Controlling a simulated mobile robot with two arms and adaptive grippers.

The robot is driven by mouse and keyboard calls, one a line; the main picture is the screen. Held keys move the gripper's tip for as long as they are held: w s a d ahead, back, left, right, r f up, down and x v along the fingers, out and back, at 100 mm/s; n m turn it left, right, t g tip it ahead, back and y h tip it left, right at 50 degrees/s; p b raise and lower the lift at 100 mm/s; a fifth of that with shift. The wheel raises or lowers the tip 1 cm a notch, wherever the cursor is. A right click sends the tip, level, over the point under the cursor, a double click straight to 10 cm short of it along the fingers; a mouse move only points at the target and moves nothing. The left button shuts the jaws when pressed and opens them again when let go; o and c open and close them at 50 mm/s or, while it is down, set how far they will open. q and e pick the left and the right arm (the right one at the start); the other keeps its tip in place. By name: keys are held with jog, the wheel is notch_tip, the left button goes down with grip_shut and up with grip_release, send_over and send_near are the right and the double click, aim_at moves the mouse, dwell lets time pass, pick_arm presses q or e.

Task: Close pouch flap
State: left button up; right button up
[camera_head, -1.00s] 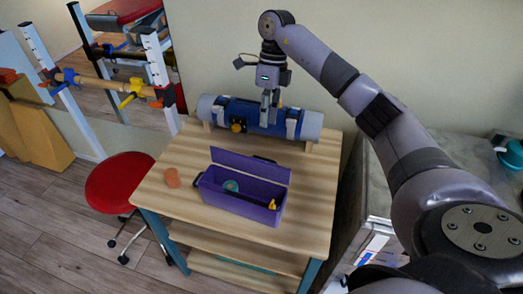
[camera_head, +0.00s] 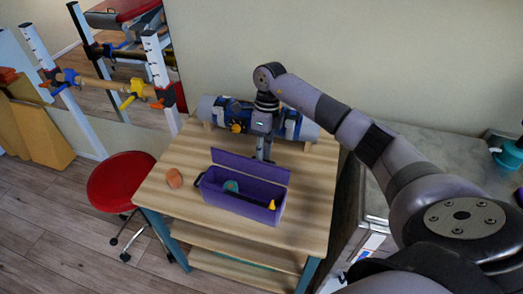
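A blue pouch (camera_head: 241,112) with white straps lies around a grey roll (camera_head: 205,108) at the back of the wooden table. A small yellow piece shows at its front left. I cannot tell how its flap lies, as my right arm hides part of the pouch. My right gripper (camera_head: 263,155) points down in front of the pouch, just behind the raised lid of the purple box. Its fingers look narrow and close together, and I cannot tell whether they are open, shut or touching the pouch. My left gripper is out of view.
The purple box (camera_head: 240,207) stands open on the table (camera_head: 190,205), with a teal round item and a yellow piece inside. An orange cup-like object (camera_head: 174,178) is left of it. A red stool (camera_head: 120,180) is at left, a grey counter (camera_head: 440,150) at right.

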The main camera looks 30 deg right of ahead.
grip_shut()
